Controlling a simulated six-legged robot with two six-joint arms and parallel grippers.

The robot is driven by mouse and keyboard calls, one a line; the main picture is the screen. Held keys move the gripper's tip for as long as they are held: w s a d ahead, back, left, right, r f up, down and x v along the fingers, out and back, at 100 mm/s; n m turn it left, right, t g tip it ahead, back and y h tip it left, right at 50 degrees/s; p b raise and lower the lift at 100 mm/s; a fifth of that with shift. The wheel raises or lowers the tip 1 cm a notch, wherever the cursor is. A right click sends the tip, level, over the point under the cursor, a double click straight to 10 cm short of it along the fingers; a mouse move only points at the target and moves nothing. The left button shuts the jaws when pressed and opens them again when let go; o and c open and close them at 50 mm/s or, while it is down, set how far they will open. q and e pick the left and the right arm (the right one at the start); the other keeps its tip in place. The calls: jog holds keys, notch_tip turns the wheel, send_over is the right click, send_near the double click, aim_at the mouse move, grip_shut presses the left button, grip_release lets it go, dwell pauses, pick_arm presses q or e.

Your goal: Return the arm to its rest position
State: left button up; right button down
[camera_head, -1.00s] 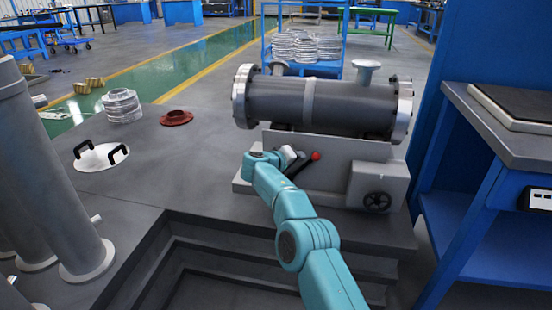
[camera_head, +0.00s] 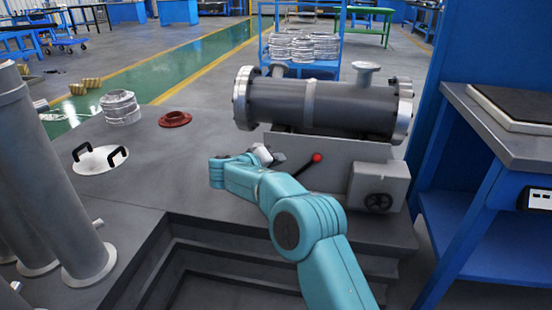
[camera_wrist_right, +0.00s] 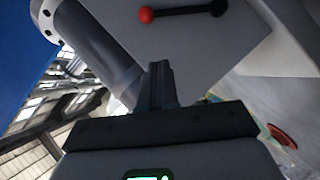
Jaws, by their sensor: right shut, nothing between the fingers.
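My right arm (camera_head: 300,222) is teal and reaches in from the bottom of the head view, bent at its joints. My right gripper (camera_head: 270,156) is at its far end, just left of the red-knobbed lever (camera_head: 305,166) and in front of the grey stand. In the right wrist view the gripper's dark fingers (camera_wrist_right: 158,84) are together with nothing between them. The red ball of the lever (camera_wrist_right: 146,15) shows above them, apart from the fingertips. My left gripper does not show.
The flanged shell (camera_head: 320,104) lies on the grey stand (camera_head: 330,160) with a handwheel (camera_head: 378,202). A handled white lid (camera_head: 101,160), a red ring (camera_head: 175,119) and stacked metal rings (camera_head: 120,107) sit on the left platform. A blue bench (camera_head: 500,140) stands at right.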

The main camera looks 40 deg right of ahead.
dwell(0.5)
